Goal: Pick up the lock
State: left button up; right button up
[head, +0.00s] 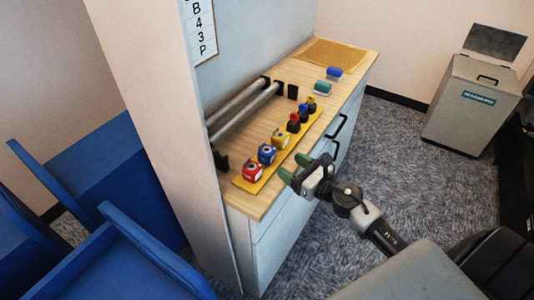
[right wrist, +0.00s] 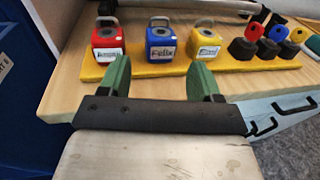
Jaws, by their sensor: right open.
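Three padlocks with metal shackles stand in a row on a yellow strip: a red lock (head: 253,172), a blue lock (head: 267,154) and a yellow lock (head: 280,139). In the right wrist view the red lock (right wrist: 107,42) is at left, the blue lock (right wrist: 160,42), labelled "Felix", in the middle, and the yellow lock (right wrist: 205,42) to its right. My right gripper (head: 294,168) is open and empty, off the counter's front edge. Its green fingers (right wrist: 160,77) point toward the locks, with the blue lock between them in the picture, apart from it. My left gripper is not in view.
The yellow strip (right wrist: 150,73) also holds black pieces with coloured tops (head: 293,123). Metal rollers (head: 240,105) lie behind on the wooden counter (head: 300,75). Blue and teal objects (head: 334,72) sit farther along. A wall panel (head: 160,100) stands left; a grey bin (head: 472,105) stands right.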

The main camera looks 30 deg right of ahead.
aim_at(273, 154)
jog(key=x, duration=0.4)
jog(key=shift+w+a+p, duration=0.1)
jog(key=shift+w+p, duration=0.15)
jog(key=shift+p, duration=0.15)
jog(key=shift+p+x, duration=0.55)
jog(key=shift+x, duration=2.15)
jog(key=shift+c, duration=0.5)
jog(key=c, duration=0.7)
